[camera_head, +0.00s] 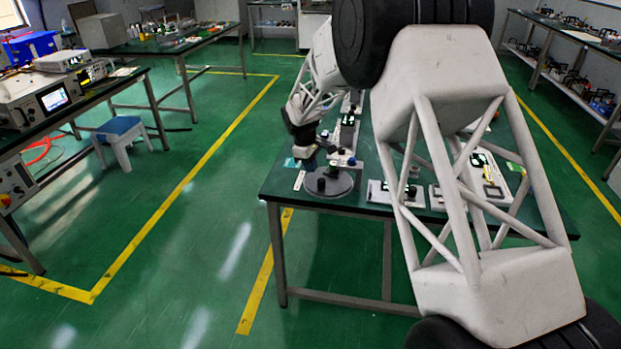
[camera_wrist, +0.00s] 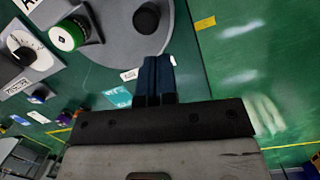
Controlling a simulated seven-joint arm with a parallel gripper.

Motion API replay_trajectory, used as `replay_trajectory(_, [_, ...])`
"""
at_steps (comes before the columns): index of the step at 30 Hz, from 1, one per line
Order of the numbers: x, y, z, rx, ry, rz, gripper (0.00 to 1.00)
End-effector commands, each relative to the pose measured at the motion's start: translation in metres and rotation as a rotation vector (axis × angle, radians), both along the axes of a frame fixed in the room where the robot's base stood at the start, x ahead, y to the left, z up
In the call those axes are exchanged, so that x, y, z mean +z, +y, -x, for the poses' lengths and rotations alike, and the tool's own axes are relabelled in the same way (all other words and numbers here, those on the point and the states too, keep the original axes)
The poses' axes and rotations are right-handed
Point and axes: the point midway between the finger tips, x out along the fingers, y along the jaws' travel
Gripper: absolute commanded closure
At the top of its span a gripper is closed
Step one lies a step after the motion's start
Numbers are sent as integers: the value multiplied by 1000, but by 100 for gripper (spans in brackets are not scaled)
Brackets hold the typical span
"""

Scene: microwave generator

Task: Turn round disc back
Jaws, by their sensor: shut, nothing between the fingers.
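The round disc (camera_head: 338,183) is a flat grey plate near the left end of the green table, with a dark knob (camera_head: 321,184) standing on it. In the wrist view the disc (camera_wrist: 112,45) is at the top, with its black round knob (camera_wrist: 147,18) right of centre. My gripper (camera_wrist: 156,62) is shut and empty. In the wrist view its dark blue fingertips overlap the lower right edge of the disc, below the knob; I cannot tell whether they touch it. In the head view my gripper (camera_head: 303,152) is small and dark, above and left of the disc.
More apparatus (camera_head: 396,192) stands on the table (camera_head: 300,199) to the right. My arm hides part of the table. Open floor lies to the left.

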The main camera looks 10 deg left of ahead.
Motion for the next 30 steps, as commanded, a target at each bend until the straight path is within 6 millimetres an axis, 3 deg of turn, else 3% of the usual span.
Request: replay_trajectory(30, [14,66,7,-1096,-502,160,100])
